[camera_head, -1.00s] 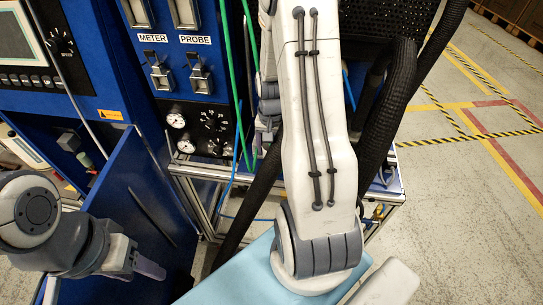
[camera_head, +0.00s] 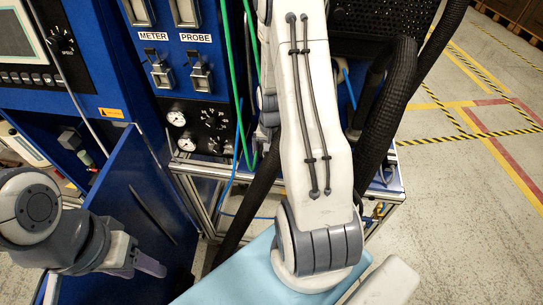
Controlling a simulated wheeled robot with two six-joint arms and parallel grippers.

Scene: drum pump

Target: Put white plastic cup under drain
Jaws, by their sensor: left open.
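I cannot make out the white plastic cup or the drain in this view. My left gripper (camera_head: 150,266) is at the lower left, in front of the open blue cabinet door. It is open, seen from the side, and I see nothing between its fingers. My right arm reaches up the middle of the picture toward the blue panel and covers much of the rig behind it. A bit of my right gripper (camera_head: 262,139) shows at the left edge of that arm, near the green hoses. Its fingers are mostly hidden.
The blue panel (camera_head: 190,42) carries METER and PROBE latches, with gauges (camera_head: 176,118) below. A metal-framed cart (camera_head: 205,171) stands under it. Thick black hoses (camera_head: 385,115) run right of my arm. The open blue door (camera_head: 140,200) is at the left. Taped floor (camera_head: 470,200) at right is clear.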

